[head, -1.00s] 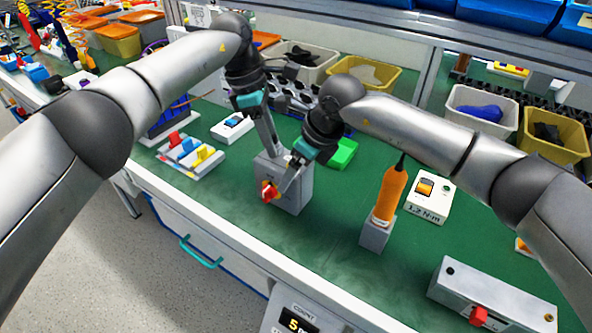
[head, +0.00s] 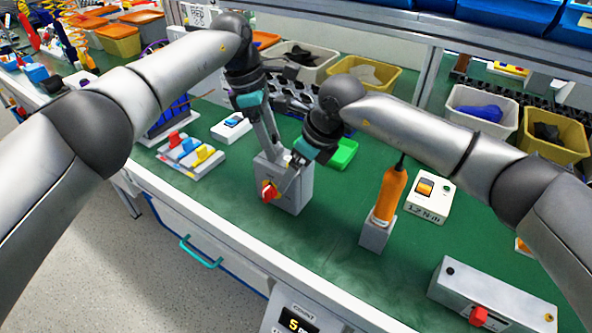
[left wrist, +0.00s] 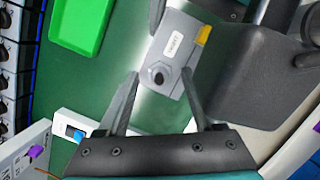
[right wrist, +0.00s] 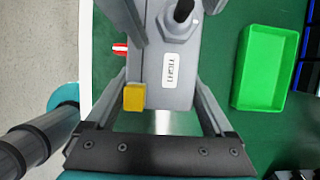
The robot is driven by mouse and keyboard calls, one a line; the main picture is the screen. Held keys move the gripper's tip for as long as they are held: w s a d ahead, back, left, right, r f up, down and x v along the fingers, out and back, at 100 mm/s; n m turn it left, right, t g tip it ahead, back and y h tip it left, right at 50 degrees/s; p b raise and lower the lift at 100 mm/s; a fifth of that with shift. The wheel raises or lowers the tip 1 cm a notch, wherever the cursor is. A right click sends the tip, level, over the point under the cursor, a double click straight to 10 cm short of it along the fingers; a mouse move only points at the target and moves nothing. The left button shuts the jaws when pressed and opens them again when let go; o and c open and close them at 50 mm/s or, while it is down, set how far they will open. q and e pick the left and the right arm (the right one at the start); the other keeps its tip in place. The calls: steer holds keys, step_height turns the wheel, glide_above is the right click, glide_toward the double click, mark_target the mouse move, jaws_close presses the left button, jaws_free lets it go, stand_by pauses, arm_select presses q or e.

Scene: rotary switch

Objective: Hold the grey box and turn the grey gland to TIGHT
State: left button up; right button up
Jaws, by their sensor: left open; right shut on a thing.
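The grey box (head: 297,190) stands on the green bench, with a red knob (head: 268,191) on its front and a yellow piece (right wrist: 134,97) at one edge. Its grey hexagonal gland (left wrist: 158,75) has a dark hole and sits by a white label reading TIGHT (right wrist: 169,70). My left gripper (left wrist: 161,74) is open, its fingertips on either side of the gland with a visible gap. My right gripper (right wrist: 160,82) is shut on the box, one finger along each side. In the head view, the grippers hide the gland.
A green tray (head: 342,153) lies just behind the box. An orange screwdriver in a grey stand (head: 376,236) and a white torque unit (head: 428,198) are to the right. A block with coloured switches (head: 190,155) is to the left.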

arm_select(q)
steer(key=shift+d+v, duration=0.2)
steer(key=shift+v, duration=0.7)
steer(key=shift+d+v, duration=0.25)
steer(key=shift+v, duration=0.65)
steer(key=shift+d+v, duration=0.2)
steer(key=shift+v, duration=0.65)
steer(key=shift+r, duration=0.25)
steer(key=shift+c, duration=0.2)
steer(key=v, duration=0.3)
steer(key=shift+d+r, duration=0.15)
steer(key=shift+d, duration=0.2)
steer(key=shift+a+f+x, duration=0.1)
steer(key=shift+a+x, duration=0.25)
steer(key=shift+x, duration=1.1)
steer(key=shift+a+f+x, duration=0.1)
steer(key=shift+a+x, duration=0.25)
steer(key=shift+x, duration=1.05)
steer(key=shift+a+f+x, duration=0.1)
steer(key=shift+a+x, duration=0.25)
steer(key=shift+x, duration=1.1)
steer(key=shift+c, duration=0.3)
jaws_close()
